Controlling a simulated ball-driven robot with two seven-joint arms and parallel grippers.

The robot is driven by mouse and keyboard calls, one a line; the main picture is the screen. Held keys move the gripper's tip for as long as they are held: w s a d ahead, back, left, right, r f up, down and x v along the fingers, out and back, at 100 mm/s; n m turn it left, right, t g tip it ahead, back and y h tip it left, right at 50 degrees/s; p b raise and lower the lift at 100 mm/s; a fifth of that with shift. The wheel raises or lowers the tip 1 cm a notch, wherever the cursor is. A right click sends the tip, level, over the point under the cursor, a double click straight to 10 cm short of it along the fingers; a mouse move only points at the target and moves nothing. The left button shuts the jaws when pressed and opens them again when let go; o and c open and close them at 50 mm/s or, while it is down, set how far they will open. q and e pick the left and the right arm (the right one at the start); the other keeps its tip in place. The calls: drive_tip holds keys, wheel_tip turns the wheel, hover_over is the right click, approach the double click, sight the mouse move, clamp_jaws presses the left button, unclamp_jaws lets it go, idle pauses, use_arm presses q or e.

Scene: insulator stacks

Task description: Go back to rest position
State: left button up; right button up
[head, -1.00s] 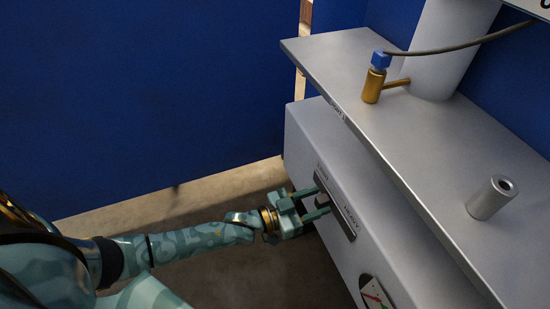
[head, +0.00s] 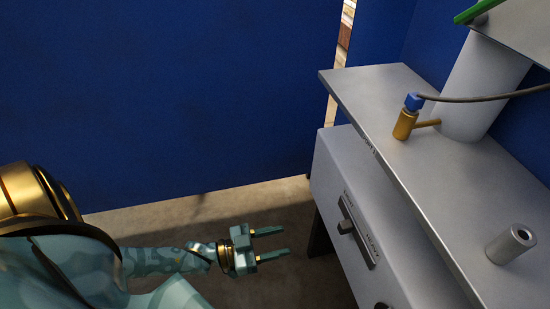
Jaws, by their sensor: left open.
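My left gripper (head: 272,244) is open and empty, with its two teal fingers pointing right. It hangs over the floor, clear of the grey cabinet (head: 335,185) to its right. My right gripper is not in view.
A metal shelf (head: 400,110) juts out above the cabinet. It carries a brass fitting with a blue cap (head: 404,124), a cable (head: 490,99) and a short hollow cylinder (head: 508,245). A blue wall (head: 170,90) stands behind. The floor (head: 200,208) around the gripper is clear.

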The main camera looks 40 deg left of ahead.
use_arm(q)
drive_tip(key=shift+f, duration=0.1)
idle(0.3)
drive_tip(key=s+a+f+g+y, duration=0.2)
drive_tip(key=a+f+y, duration=0.25)
drive_tip(key=f, duration=0.35)
drive_tip(key=s+a+f+g+y, duration=0.25)
drive_tip(key=a+f, duration=0.25)
drive_tip(key=f, duration=0.3)
drive_tip(key=s+a+f+n+g+y+p, duration=0.15)
drive_tip(key=s+a+f+g+y, duration=0.25)
drive_tip(key=s+f, duration=0.6)
drive_tip(key=s+d+f+n+g+p, duration=0.1)
drive_tip(key=s+d, duration=0.4)
drive_tip(key=s, duration=0.7)
drive_tip(key=s+d+f+n+g+p, duration=0.1)
drive_tip(key=s+d+g, duration=0.3)
drive_tip(key=s, duration=0.8)
drive_tip(key=shift+d+f+g+p, duration=0.2)
drive_tip(key=shift+d+g+p, duration=0.15)
drive_tip(key=shift+d+p, duration=0.45)
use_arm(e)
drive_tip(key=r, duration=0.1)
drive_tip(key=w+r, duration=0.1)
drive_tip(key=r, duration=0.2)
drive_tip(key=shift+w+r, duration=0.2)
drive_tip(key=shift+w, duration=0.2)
use_arm(q)
drive_tip(key=shift+d, duration=0.2)
